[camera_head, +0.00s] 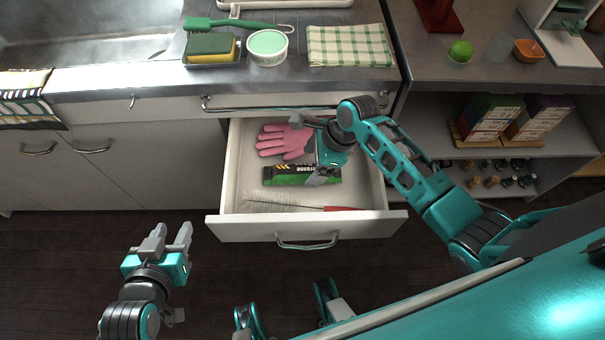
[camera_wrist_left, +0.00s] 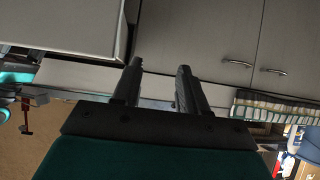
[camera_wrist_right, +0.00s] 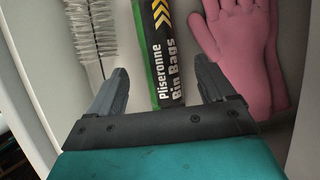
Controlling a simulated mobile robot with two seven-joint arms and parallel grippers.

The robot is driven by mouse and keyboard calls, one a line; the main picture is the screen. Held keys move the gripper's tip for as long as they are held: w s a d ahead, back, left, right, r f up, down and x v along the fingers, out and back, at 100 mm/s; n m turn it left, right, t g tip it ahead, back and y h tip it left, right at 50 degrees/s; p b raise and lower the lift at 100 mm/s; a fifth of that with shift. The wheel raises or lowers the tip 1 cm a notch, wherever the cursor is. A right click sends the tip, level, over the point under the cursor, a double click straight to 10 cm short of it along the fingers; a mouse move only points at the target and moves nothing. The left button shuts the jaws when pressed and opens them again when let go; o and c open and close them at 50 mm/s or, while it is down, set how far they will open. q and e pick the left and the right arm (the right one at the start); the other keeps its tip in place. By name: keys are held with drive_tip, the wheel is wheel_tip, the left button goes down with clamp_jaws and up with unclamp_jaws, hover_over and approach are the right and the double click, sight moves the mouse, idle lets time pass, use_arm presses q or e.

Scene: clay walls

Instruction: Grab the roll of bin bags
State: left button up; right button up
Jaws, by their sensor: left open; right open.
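The roll of bin bags (camera_head: 285,175) is a black and green pack with yellow chevrons, lying in the open drawer (camera_head: 229,190). In the right wrist view the roll (camera_wrist_right: 165,50) shows its "Bin Bags" lettering and lies between the two finger lines. My right gripper (camera_head: 321,178) is open, above the right end of the roll, covering part of it in the head view. I cannot tell whether its fingers (camera_wrist_right: 161,68) touch the roll. My left gripper (camera_head: 172,234) is open and empty, out in front of the cabinets, left of the drawer.
A pink glove (camera_head: 283,141) lies behind the roll in the drawer. A bristle brush (camera_wrist_right: 92,35) with a red handle (camera_head: 341,208) lies along the drawer's front. The counter above holds a sponge (camera_head: 211,46), a tub (camera_head: 267,46) and a checked cloth (camera_head: 349,45). Floor around my left gripper is clear.

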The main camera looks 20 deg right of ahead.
sight(307, 169)
drive_tip(key=b+x, duration=0.2)
drive_tip(key=x, duration=0.3)
drive_tip(key=shift+c, duration=0.5)
drive_tip(key=c, duration=1.2)
drive_tip(key=shift+r, duration=0.1)
